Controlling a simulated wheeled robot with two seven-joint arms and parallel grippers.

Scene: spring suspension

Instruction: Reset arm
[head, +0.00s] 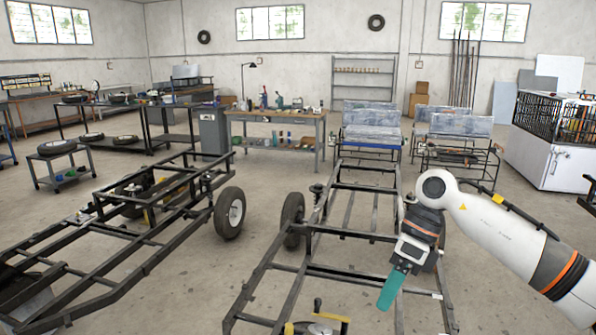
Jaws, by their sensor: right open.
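My right arm (500,232) comes in from the right, bent at the elbow, with its forearm pointing down. My right gripper (391,290) is at its end, with teal fingers pointing down and to the left. It is open, and I see nothing held in it. It hangs in front of the right-hand black vehicle frame (345,233), over its right side in the picture. I cannot tell whether it touches the frame. My left gripper is not in view.
A second black frame (140,262) with a wheel (229,212) stands at left. Another wheel (292,218) is on the right-hand frame. A workbench (275,116), blue-grey seats (371,124) and a white caged cabinet (550,150) stand behind. Bare floor (258,185) lies between the frames.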

